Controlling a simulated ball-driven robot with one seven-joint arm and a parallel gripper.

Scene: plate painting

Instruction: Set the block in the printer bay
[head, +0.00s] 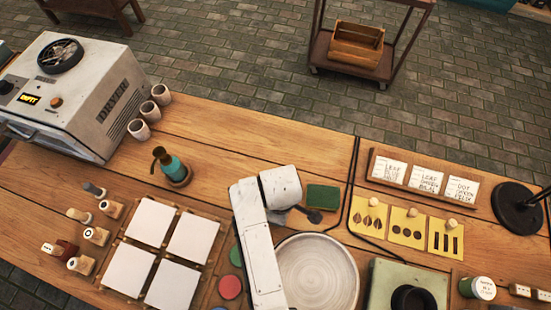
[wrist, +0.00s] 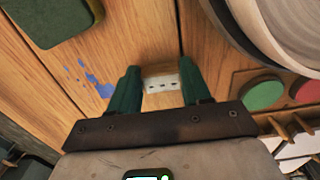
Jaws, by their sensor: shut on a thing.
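My gripper (wrist: 155,88) shows in the wrist view with its two green fingers closed on a small wooden block (wrist: 161,83) with a white, dark-marked face. The fingers point down over the wooden bench, between a green sponge and a round plate. Whether the block touches the bench is unclear. In the head view my white arm hides the gripper and block. I cannot make out a printer bay for certain in either view.
A green machine with a black ring (head: 440,280) stands right of the plate. White tiles (head: 150,225), stamps (head: 96,236) and a dryer (head: 75,95) are left. Blue paint (wrist: 92,80) marks the bench.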

